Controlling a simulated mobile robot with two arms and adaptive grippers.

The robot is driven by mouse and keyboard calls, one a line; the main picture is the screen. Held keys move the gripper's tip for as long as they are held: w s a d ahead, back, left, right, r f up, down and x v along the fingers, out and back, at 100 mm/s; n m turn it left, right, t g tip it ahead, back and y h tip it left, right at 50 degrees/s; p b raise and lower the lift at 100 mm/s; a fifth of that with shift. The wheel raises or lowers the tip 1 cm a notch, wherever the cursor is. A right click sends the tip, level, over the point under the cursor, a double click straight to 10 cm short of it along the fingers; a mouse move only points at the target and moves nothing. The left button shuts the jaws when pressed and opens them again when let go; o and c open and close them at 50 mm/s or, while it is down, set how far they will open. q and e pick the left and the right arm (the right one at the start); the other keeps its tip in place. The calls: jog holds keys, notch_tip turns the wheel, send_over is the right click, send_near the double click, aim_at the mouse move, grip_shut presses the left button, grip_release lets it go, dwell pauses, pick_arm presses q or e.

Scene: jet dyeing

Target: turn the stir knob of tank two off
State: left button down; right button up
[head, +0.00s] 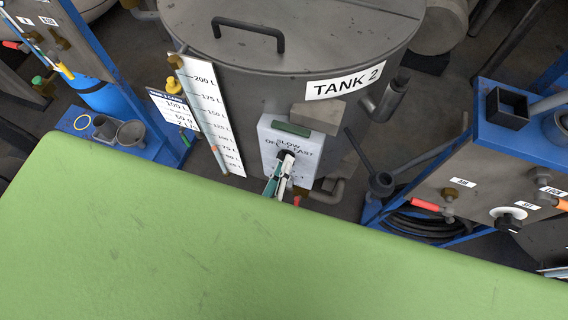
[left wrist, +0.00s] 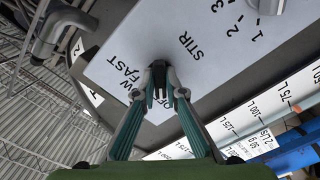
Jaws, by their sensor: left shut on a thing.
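Tank two (head: 290,62) is a large grey round vessel with a lid and a "TANK 2" label (head: 344,83). A white control box (head: 268,136) on its front carries the words SLOW, OFF and FAST. The left wrist view shows the box face (left wrist: 122,50) close up, with STIR printed on it. The black stir knob (head: 284,154) is mostly covered by my left gripper (head: 286,164). In the left wrist view the fingertips (left wrist: 160,76) are closed around the dark knob (left wrist: 158,66). The knob's pointer direction cannot be made out. My right gripper is in neither view.
A white level scale (head: 208,112) stands left of the box. A grey block (head: 318,116) and a pipe (head: 325,192) are close to the box. Blue-framed stations stand on both sides, the right one with a panel (head: 480,185) of valves and a knob.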

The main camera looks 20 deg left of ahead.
pick_arm(q)
jog(key=c, duration=2.1)
grip_release()
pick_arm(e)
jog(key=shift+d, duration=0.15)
pick_arm(q)
jog(key=s, duration=1.2)
jog(key=shift+a, duration=0.25)
